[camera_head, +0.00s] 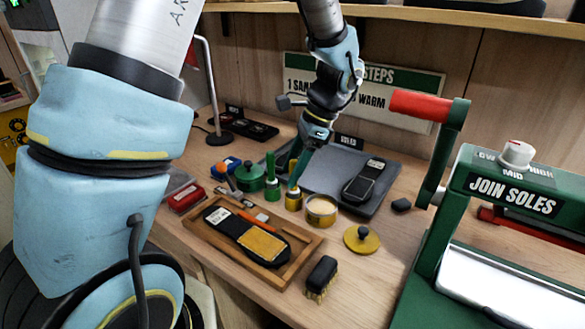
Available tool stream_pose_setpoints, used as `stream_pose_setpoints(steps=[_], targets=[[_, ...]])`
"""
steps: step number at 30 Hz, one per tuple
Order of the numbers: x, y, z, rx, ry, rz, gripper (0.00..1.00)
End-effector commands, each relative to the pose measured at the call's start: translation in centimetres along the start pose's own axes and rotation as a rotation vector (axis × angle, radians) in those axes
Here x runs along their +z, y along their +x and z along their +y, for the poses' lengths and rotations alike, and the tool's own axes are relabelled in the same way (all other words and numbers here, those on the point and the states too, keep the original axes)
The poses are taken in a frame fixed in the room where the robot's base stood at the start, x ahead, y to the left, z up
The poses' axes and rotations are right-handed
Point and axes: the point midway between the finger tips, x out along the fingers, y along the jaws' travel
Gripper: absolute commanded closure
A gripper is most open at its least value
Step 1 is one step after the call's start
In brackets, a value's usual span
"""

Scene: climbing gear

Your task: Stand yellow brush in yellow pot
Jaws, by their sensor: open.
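The open yellow pot (321,211), with pale contents, stands on the bench, and its round yellow lid (361,239) lies to the right of it. A small yellow holder (293,201) stands just left of the pot. A strip of yellow (292,164) beside my gripper looks like the yellow brush's handle; the rest of the brush is hidden, so I cannot tell if it stands in the holder. My gripper (295,183) points down, directly over the small holder. It is open, with its fingers partly overlapping each other in this view.
A green brush (270,163) stands in a green holder (272,190), next to a closed green pot (249,179). A wooden tray (222,249) holds a sole, in front. A bristle brush (321,278) lies near the edge. A grey tray (328,163) is behind; a green press (437,225) fills the right.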

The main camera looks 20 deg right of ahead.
Motion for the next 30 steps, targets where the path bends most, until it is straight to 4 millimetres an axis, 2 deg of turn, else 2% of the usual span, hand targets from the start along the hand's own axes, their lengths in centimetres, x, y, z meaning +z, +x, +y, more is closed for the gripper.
stream_pose_setpoints(steps=[8, 12, 24, 30], targets=[[-0.1, -0.1, 0.0, -0.001, 0.000, 0.001, 0.38], [-0.5, -1.2, -0.1, -0.004, 0.001, 0.003, 0.38], [-8.3, -4.4, 0.0, -0.001, 0.003, 0.001, 0.38], [-10.5, -5.6, -0.1, 0.000, 0.001, 0.000, 0.38]])
